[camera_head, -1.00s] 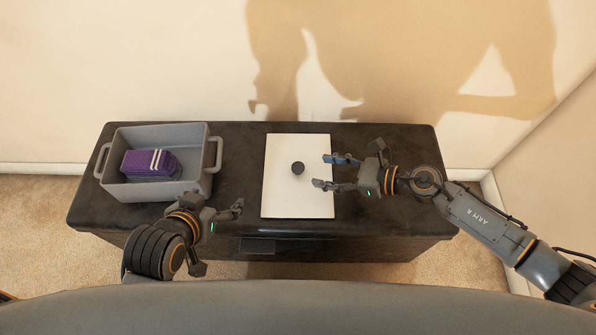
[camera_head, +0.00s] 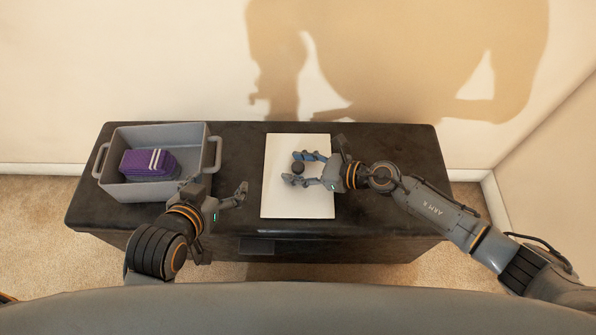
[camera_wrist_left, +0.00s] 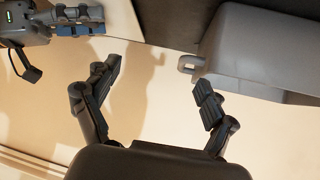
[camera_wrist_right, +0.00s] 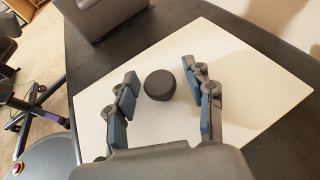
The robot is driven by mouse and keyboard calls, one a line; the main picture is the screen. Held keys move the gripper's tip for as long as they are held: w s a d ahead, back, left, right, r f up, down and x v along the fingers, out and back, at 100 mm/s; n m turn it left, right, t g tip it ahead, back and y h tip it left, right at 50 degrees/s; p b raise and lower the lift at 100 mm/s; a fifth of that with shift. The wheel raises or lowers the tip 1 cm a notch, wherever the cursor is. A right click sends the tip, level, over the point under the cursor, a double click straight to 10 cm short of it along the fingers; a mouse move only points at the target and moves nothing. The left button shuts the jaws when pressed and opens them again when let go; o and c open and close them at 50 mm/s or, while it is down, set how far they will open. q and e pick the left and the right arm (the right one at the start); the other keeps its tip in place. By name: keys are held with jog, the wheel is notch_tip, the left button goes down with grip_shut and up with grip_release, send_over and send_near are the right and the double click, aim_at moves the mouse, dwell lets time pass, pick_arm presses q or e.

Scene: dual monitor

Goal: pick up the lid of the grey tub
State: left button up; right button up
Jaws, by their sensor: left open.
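The lid (camera_head: 280,200) is a white rectangular panel with a round dark knob (camera_head: 298,168), lying flat on the dark table right of the grey tub (camera_head: 190,134). My right gripper (camera_head: 296,169) is open, with its fingers on either side of the knob. In the right wrist view the knob (camera_wrist_right: 160,85) sits between the blue-padded fingers with a gap on both sides. My left gripper (camera_head: 215,188) is open and empty near the tub's front right corner. The left wrist view shows its spread fingers (camera_wrist_left: 159,82) and part of the tub (camera_wrist_left: 250,50).
The tub holds a purple object with white stripes (camera_head: 148,161) and has a handle (camera_head: 216,153) at each end. The dark table (camera_head: 400,150) is bare to the right of the lid. A wall (camera_head: 130,60) stands behind the table.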

grip_shut()
